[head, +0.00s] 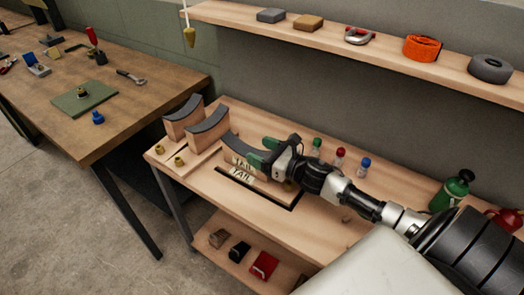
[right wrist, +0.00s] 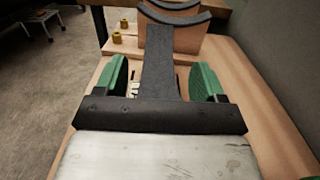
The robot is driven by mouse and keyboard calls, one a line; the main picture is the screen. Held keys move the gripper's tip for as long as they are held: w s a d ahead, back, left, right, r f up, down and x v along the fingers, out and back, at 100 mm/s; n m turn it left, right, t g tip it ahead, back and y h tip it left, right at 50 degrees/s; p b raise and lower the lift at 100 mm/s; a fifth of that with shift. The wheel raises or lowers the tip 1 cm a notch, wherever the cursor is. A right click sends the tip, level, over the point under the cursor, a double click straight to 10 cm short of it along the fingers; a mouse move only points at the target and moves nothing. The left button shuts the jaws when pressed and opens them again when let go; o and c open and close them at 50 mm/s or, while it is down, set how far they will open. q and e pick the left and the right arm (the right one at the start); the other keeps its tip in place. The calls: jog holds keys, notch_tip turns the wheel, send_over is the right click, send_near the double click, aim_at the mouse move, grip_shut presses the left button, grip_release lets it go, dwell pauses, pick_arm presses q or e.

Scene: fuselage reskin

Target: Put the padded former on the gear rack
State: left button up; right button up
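A padded former (head: 238,146), a wooden block with a curved dark pad and a TAIL label, stands on the light wooden bench. Two similar formers (head: 183,121) (head: 207,130) stand to its left. My right gripper (head: 261,155) is at the right end of the TAIL former. In the right wrist view its green fingers (right wrist: 162,84) are spread on either side of the dark pad (right wrist: 158,55), with gaps on both sides. The lower part of the former is mostly hidden there. No rack is labelled, so I cannot tell which thing is the gear rack. My left gripper is out of view.
A dark slot (head: 235,183) lies in front of the former. Small bottles (head: 339,157) stand behind my wrist. A wall shelf (head: 300,35) holds blocks, a shackle and an orange strap roll. A lower shelf (head: 215,240) holds small items. A brown workbench (head: 140,110) stands left.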

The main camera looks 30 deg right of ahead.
jog(key=shift+r, duration=0.1)
jog(key=shift+s+d, duration=0.2)
jog(key=shift+s, duration=0.25)
jog(key=b+v, duration=0.1)
jog(key=v, duration=1)
jog(key=shift+b, duration=0.3)
